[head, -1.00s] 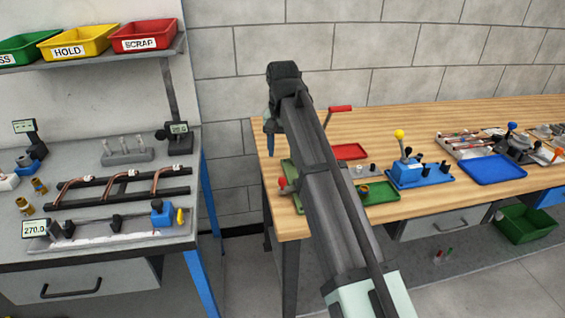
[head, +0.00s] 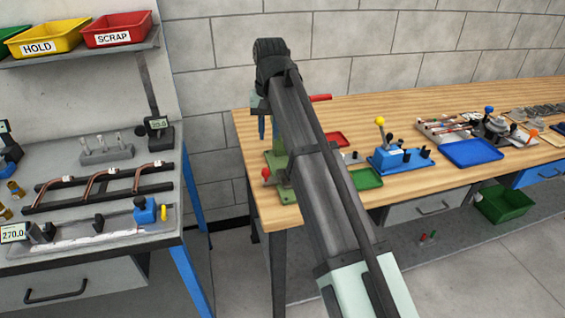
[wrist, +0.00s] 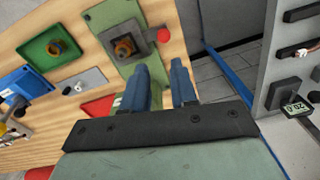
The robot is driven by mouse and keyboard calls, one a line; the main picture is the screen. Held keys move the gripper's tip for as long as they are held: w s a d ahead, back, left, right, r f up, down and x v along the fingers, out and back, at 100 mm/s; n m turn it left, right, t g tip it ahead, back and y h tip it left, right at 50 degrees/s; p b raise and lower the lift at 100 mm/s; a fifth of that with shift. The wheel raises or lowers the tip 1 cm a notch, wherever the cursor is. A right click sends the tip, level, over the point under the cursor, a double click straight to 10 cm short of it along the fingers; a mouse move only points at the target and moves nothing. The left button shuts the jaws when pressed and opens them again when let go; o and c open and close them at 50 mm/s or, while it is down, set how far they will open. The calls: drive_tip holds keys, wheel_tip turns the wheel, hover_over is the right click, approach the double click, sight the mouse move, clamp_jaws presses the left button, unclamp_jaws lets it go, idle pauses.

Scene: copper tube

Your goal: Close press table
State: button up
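The wooden table (head: 350,120) stands to the right of the grey bench. At its left end is a green fixture (head: 276,160) with a red knob, partly hidden behind my arm. A red handle (head: 321,98) shows just right of the arm. In the wrist view the green fixture (wrist: 102,16) carries a brass-coloured round part and the red knob (wrist: 163,35). My gripper (head: 262,127) is over the table's left end. In the wrist view its two blue fingers (wrist: 160,82) are apart with nothing between them. Whether the fingers touch anything is unclear.
A blue lever fixture (head: 402,158), a green tray (head: 366,179) and a blue tray (head: 472,153) sit along the table. The grey bench (head: 90,240) holds bent copper tubes (head: 100,185). A gap separates bench and table. A green bin (head: 505,205) is on the shelf below.

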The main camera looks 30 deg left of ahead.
drive_tip(key=d+f+n+y, duration=0.1)
drive_tip(key=d+n, duration=0.1)
drive_tip(key=s+d+f+n+y, duration=0.1)
drive_tip(key=d+f+n, duration=0.1)
drive_tip(key=d+n, duration=0.1)
drive_tip(key=d+f+n, duration=0.1)
drive_tip(key=d+n, duration=0.1)
drive_tip(key=d, duration=0.1)
drive_tip(key=shift+s+f+n+y, duration=0.2)
drive_tip(key=shift+f+n+y, duration=0.1)
drive_tip(key=shift+n+y, duration=0.1)
clamp_jaws()
drive_tip(key=shift+s+d+f+n+y, duration=1.7)
drive_tip(key=shift+d+n, duration=2.55)
drive_tip(key=shift+n, duration=1.25)
drive_tip(key=shift+t+y, duration=0.3)
drive_tip(key=shift+t, duration=0.1)
drive_tip(key=x, duration=0.9)
drive_tip(key=shift+w+a+f, duration=0.15)
drive_tip(key=shift+w+f, duration=0.05)
drive_tip(key=shift+f, duration=0.1)
drive_tip(key=shift+w+a, duration=0.85)
drive_tip(key=shift+w, duration=0.05)
drive_tip(key=shift+w+a, duration=0.55)
